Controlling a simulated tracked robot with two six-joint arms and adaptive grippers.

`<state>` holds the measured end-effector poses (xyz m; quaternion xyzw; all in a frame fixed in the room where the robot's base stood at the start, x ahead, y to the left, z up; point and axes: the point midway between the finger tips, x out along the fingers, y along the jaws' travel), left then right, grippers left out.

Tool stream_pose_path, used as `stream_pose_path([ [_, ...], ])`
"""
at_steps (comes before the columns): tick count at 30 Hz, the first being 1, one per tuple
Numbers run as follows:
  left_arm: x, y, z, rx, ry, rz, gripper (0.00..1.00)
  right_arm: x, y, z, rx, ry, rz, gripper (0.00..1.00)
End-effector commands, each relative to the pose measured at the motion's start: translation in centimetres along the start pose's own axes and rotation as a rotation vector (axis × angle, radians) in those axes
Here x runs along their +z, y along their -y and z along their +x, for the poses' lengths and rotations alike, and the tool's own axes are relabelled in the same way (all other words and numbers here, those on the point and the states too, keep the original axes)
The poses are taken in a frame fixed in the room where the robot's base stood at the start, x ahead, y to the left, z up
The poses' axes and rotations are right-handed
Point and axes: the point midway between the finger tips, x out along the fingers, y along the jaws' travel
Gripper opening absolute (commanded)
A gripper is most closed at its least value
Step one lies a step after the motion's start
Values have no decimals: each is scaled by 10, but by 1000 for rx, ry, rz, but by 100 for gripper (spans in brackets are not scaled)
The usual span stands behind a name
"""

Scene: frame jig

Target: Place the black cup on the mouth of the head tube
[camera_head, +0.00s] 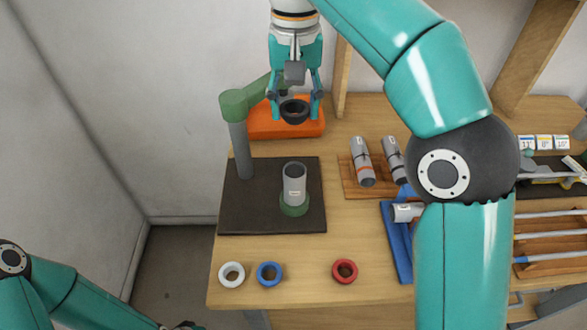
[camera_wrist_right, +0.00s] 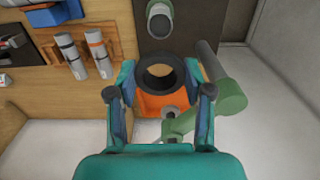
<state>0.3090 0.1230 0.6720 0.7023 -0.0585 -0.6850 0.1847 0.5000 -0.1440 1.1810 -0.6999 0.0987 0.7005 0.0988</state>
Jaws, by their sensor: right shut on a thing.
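The black cup (camera_head: 294,111) is a short black ring held between the fingers of my right gripper (camera_head: 295,98). In the right wrist view the black cup (camera_wrist_right: 160,73) sits between both fingertips of the right gripper (camera_wrist_right: 159,92), its round opening showing. The head tube (camera_head: 294,184) is a grey upright tube with an open mouth, standing in a green holder (camera_head: 294,207) on a dark plate. The cup is in the air, apart from the tube, behind it in the head view. The tube (camera_wrist_right: 159,22) also shows beyond the cup in the wrist view. My left gripper is mostly cut off at the bottom edge.
A green arm on a grey post (camera_head: 240,140) stands at the dark plate's (camera_head: 262,222) left side. An orange block (camera_head: 262,122) lies behind. White (camera_head: 231,274), blue (camera_head: 269,273) and red (camera_head: 344,271) rings lie in front. Grey tubes (camera_head: 362,163) lie on a wooden rack to the right.

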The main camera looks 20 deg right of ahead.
Motion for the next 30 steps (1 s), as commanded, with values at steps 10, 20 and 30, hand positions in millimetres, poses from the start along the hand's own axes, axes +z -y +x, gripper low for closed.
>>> stream_pose_path([
  [10, -1, 12, 34, 0, -1, 0, 40, 0, 0, 85, 0, 1, 0, 19],
  [20, -1, 15, 41, 0, -1, 0, 40, 0, 1, 115, 1, 2, -2, 19],
  [30, -1, 16, 43, 0, -1, 0, 40, 0, 1, 133, -1, -1, -2, 19],
])
